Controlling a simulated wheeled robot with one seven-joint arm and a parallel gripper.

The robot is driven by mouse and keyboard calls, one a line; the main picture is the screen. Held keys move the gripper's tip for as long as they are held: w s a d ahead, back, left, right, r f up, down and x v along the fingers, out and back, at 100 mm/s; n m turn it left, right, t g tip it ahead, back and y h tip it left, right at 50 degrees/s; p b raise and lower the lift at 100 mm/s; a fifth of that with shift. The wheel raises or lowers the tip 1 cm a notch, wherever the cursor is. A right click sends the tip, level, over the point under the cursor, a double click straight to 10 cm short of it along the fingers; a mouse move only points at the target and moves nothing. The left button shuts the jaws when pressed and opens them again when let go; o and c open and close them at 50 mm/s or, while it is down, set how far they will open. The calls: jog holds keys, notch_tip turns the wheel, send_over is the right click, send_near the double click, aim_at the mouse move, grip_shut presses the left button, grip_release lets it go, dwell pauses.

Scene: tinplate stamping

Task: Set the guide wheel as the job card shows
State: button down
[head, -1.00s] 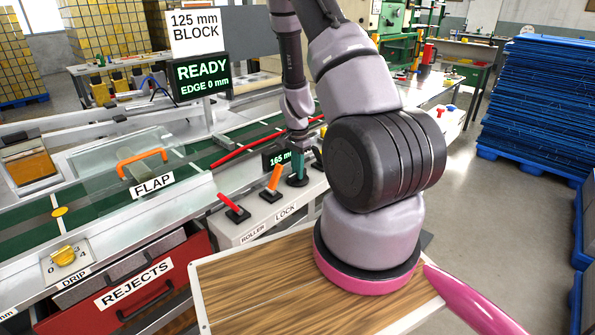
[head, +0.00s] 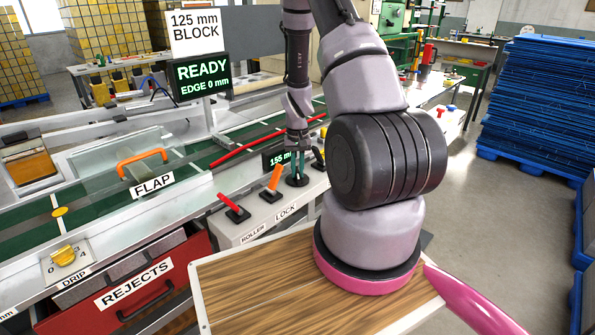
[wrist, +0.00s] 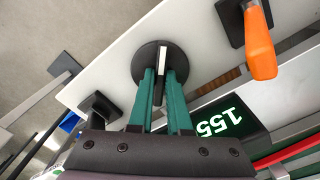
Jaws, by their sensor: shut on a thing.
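The job card (head: 194,33) reads "125 mm BLOCK". The guide display (head: 276,159) reads "155 m", partly hidden by my arm; in the wrist view it reads "155" (wrist: 220,122). The guide wheel is a black disc (wrist: 142,66) on the light panel, with a white mark on its hub. My gripper (wrist: 163,76), with teal fingers, is shut on the middle of the wheel from above.
The orange lever (head: 274,178) and the red lever (head: 231,207) stand left of the wheel, near the LOCK and ROLLER labels. A screen (head: 202,74) reads "READY EDGE 0 mm". The green belt (head: 205,152) and a red guide rail (head: 235,152) run behind the panel.

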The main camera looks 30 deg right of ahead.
aim_at(297, 172)
jog(key=shift+n, duration=0.6)
jog(key=c, duration=0.9)
grip_release()
jog(key=shift+o, duration=0.2)
notch_tip(297, 172, up, 11)
jog(key=shift+f, duration=0.1)
